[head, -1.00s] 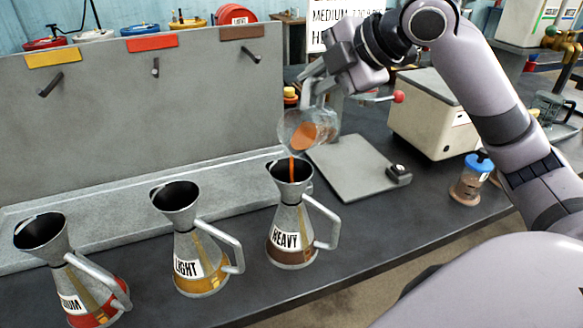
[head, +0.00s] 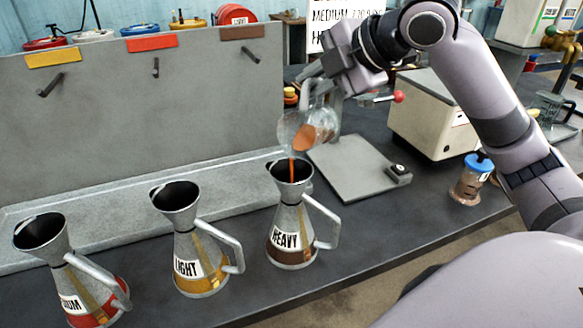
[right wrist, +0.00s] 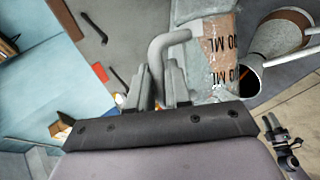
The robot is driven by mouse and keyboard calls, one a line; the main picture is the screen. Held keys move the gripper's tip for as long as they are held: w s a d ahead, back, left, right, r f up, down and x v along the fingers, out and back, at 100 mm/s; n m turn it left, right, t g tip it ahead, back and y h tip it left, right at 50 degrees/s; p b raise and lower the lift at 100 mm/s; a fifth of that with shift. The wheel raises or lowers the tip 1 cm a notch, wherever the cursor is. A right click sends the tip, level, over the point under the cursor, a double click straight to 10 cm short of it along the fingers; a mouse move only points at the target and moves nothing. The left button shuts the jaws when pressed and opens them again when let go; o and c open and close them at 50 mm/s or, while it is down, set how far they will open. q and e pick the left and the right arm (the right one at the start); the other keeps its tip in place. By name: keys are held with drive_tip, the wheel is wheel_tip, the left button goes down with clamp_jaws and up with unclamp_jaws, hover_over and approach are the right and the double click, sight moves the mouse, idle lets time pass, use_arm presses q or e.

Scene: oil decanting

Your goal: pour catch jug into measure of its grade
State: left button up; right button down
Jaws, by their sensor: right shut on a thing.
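My right gripper (head: 326,88) is shut on the handle of a clear glass jug (head: 298,130). The jug is tilted, and a thin orange-brown stream runs from it into the mouth of the can marked HEAVY (head: 291,225). Orange-brown liquid still shows in the jug. In the right wrist view the jug (right wrist: 220,55) bears ML markings, and its bent handle lies between my fingers. The can marked LIGHT (head: 198,250), with a yellow base, stands to the left. A red-based can (head: 75,275), its label partly cut off, stands further left.
A grey plate (head: 350,170) with a black knob lies behind the HEAVY can, beside a cream box (head: 435,115). A blue-lidded jar (head: 470,180) stands at the right near the table edge. A grey upright panel (head: 140,110) with pegs stands behind the cans.

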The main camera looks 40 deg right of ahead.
drive_tip(key=shift+s+a+r+n+t+h, duration=0.3)
drive_tip(key=shift+a+r+n+h, duration=0.1)
drive_tip(key=shift+a, duration=0.2)
drive_tip(key=shift+s+a+r+n+t+h, duration=0.3)
drive_tip(key=shift+a+h, duration=0.1)
drive_tip(key=shift+a, duration=0.15)
idle(1.8)
drive_tip(key=d, duration=0.1)
drive_tip(key=w+d+f+m+g+y, duration=0.1)
drive_tip(key=d+m+y, duration=0.1)
drive_tip(key=shift+w+d+f+g, duration=0.15)
drive_tip(key=shift+w+d+g, duration=0.15)
drive_tip(key=shift+w, duration=0.1)
drive_tip(key=shift+a+y, duration=0.1)
drive_tip(key=shift+y, duration=0.2)
drive_tip(key=shift+w+d+f+m+g+y, duration=0.4)
drive_tip(key=shift+d+f+m+g+y, duration=0.15)
drive_tip(key=shift+d+f, duration=0.2)
drive_tip(key=shift+w+d+r+m+y, duration=0.1)
drive_tip(key=shift+d+m+y, duration=0.15)
drive_tip(key=shift+y, duration=0.1)
drive_tip(key=shift+w+d+y, duration=0.1)
drive_tip(key=shift+d+y, duration=0.05)
drive_tip(key=shift+y, duration=0.15)
drive_tip(key=w+d+f+m+g+y+b, duration=0.2)
drive_tip(key=d+f+y, duration=0.4)
drive_tip(key=f, duration=0.6)
drive_tip(key=shift+w+d+f+m, duration=0.2)
drive_tip(key=shift+w+f+m, duration=0.35)
drive_tip(key=shift+m, duration=0.85)
